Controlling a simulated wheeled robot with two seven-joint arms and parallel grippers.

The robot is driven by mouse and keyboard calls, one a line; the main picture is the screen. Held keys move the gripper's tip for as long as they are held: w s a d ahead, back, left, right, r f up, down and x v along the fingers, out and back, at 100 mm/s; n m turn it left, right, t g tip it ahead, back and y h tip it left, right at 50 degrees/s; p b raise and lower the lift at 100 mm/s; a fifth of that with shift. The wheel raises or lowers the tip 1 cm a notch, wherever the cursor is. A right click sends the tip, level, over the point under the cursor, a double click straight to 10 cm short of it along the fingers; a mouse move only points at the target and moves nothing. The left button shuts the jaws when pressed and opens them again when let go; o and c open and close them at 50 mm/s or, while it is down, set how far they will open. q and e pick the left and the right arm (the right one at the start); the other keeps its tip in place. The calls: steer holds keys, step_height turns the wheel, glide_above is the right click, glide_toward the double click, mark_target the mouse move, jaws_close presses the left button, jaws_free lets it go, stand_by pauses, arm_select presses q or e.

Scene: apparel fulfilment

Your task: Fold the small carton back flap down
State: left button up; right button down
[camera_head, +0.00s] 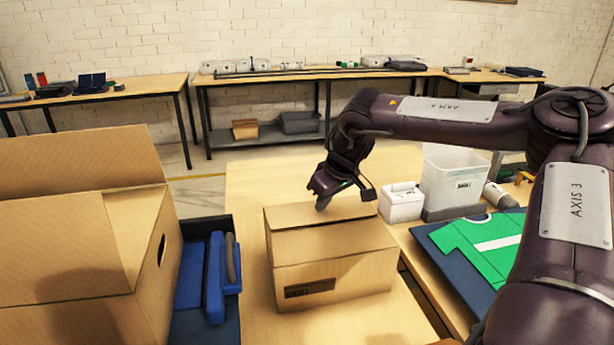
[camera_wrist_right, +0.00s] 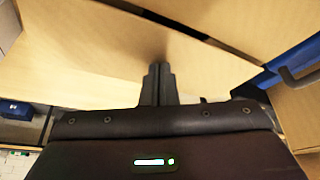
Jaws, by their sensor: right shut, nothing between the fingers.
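The small carton (camera_head: 350,278) stands on the light wooden table in the middle of the head view, with a dark label on its front. Its front top panel (camera_head: 335,242) lies about flat. The back flap (camera_head: 290,217) lies behind it, low, with a dark line between the two. My right gripper (camera_head: 322,205) is shut and empty, its fingertips at or just above the back flap; I cannot tell if they touch. In the right wrist view the shut fingers (camera_wrist_right: 158,70) point at a tan cardboard surface (camera_wrist_right: 90,45). My left gripper is not in view.
A large open carton (camera_head: 60,245) stands at the left, with a blue tool (camera_head: 215,275) beside it. At the right are a small white box (camera_head: 401,203), a white bin (camera_head: 453,180) and a green shirt (camera_head: 480,245) on a dark board. Bare table lies behind the small carton.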

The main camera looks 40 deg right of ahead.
steer(key=shift+f, duration=0.2)
step_height(320, 180, up, 9)
steer(key=p, duration=0.6)
stand_by(0.4)
